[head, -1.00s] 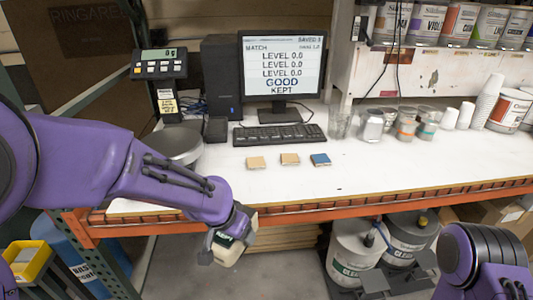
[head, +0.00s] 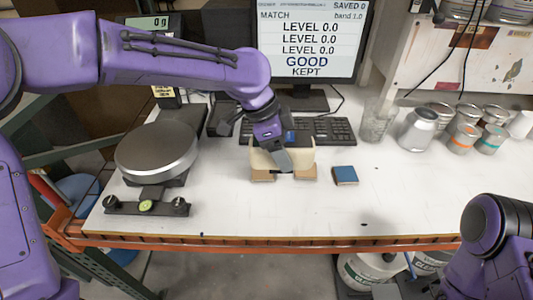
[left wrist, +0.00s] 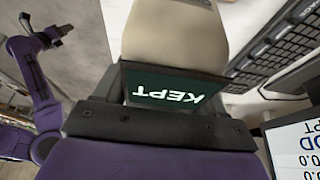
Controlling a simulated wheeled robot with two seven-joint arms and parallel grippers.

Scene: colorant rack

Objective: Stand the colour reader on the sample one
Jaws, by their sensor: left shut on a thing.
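The colour reader (head: 303,154) is a cream block with a dark screen. My left gripper (head: 283,158) is shut on it and holds it over the two tan sample tiles. One tan tile (head: 262,176) shows at its lower left, the other tan tile (head: 306,174) at its lower right, both partly hidden. I cannot tell whether the reader touches either. A blue tile (head: 345,175) lies clear to the right. In the left wrist view the reader (left wrist: 170,35) shows KEPT on its screen. My right gripper (left wrist: 62,24) is small there; its jaws are unclear.
A round scale (head: 157,150) stands left on the white bench (head: 240,215). The keyboard (head: 335,131) and monitor (head: 308,45) are behind the reader. Glass and metal cups (head: 417,130) stand at the right. The bench front is clear.

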